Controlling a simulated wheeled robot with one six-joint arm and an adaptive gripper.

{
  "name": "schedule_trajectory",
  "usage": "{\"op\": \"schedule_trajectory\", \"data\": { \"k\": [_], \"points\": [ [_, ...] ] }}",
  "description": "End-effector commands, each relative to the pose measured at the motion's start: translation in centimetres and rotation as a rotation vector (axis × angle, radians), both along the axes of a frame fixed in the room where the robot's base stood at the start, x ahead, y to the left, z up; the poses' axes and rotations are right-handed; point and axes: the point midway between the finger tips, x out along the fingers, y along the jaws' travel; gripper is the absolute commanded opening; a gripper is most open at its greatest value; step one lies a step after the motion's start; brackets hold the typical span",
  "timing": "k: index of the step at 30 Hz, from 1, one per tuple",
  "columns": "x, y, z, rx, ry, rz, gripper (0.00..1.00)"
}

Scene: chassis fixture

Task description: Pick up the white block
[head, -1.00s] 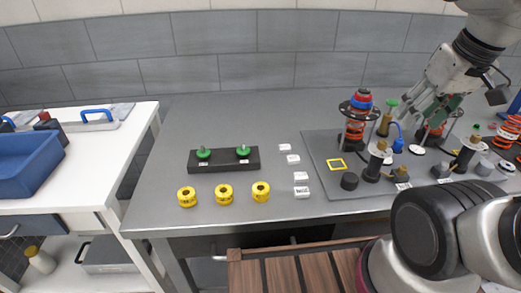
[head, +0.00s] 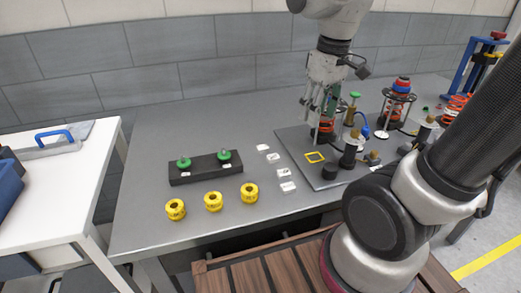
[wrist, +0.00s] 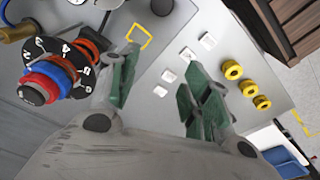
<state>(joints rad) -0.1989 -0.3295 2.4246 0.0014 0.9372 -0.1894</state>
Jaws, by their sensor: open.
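Several small white blocks stand in a loose column on the grey table, left of the dark grey plate. In the head view the front white block (head: 287,188) and the one behind it (head: 283,174) sit close together; two more (head: 272,158) lie farther back. The wrist view shows white blocks too (wrist: 187,54), beyond the fingertips. Which one the task means I cannot tell. My gripper (head: 320,108) is open and empty, raised over the plate's back left part, beside a red-and-blue spring assembly (wrist: 50,80). Its green-padded fingers (wrist: 160,88) are spread apart in the wrist view.
The dark grey plate (head: 312,175) carries a yellow square outline (head: 314,157), a black cylinder (head: 330,172) and tall spring assemblies. Several yellow rings (head: 213,201) and a black holder with green knobs (head: 205,168) stand left of the blocks. Table around the blocks is clear.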

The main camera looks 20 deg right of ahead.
Motion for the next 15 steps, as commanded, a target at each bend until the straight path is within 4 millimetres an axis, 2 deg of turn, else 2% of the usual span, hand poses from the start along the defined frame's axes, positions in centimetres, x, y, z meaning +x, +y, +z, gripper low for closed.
{"op": "schedule_trajectory", "data": {
  "k": [5, 7, 12, 15],
  "points": [
    [3.2, 2.5, -2.2, -0.026, 0.068, 0.199, 0.48],
    [5.0, 4.1, -3.6, -0.038, 0.096, 0.328, 0.48],
    [9.9, 8.4, -7.5, -0.062, 0.131, 0.775, 0.48],
    [11.8, 9.7, -8.5, -0.070, 0.115, 1.000, 0.48]
  ]
}}
